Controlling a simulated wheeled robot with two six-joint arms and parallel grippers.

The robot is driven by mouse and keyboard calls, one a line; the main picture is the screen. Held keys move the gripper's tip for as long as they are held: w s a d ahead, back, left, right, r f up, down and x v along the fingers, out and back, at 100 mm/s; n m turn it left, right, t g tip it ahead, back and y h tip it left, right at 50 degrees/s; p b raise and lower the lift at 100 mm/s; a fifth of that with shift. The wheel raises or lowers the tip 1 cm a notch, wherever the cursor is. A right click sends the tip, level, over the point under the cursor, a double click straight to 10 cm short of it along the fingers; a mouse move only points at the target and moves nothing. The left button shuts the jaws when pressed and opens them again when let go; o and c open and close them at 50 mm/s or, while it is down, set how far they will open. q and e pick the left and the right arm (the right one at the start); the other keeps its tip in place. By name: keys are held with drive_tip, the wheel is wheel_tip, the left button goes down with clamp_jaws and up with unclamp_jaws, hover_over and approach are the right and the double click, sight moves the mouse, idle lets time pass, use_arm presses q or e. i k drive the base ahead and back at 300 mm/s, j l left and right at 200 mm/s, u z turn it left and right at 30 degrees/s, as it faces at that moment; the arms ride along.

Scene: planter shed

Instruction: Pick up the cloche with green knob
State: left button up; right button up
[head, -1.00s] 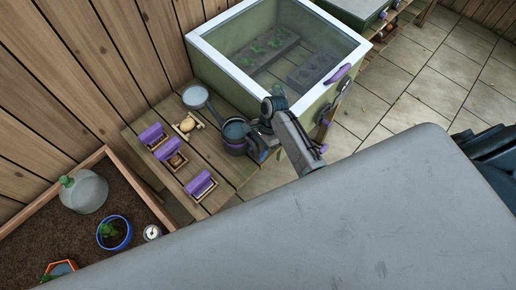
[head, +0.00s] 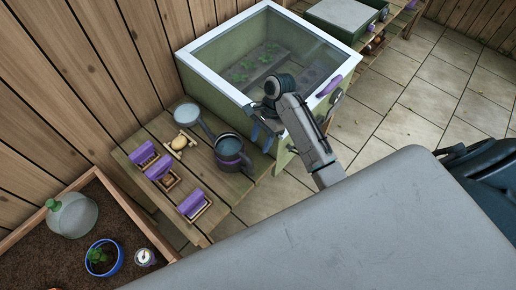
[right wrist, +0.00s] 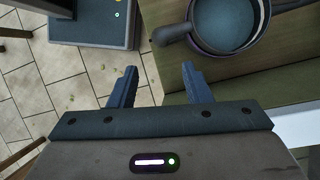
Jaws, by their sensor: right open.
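The cloche with green knob (head: 74,215) is a clear dome on the dark soil of the wooden planter bed, at the lower left of the head view. Its green knob (head: 53,204) sits on top. My right gripper (head: 262,136) is open and empty, well to the right of the cloche, beside the glass-topped box. In the right wrist view its two blue fingers (right wrist: 159,68) are spread with nothing between them. The cloche is not in the right wrist view. My left gripper is not in view.
A blue pot with a plant (head: 103,258) and a small round gauge (head: 145,257) are near the cloche. Nested pans (head: 231,148) and purple-handled brushes (head: 193,202) lie on the slatted bench (head: 208,222). The glass-topped box (head: 215,85) stands behind my right gripper.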

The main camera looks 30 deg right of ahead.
sight(72, 215)
drive_tip(key=u, duration=1.2)
drive_tip(key=k, duration=0.05)
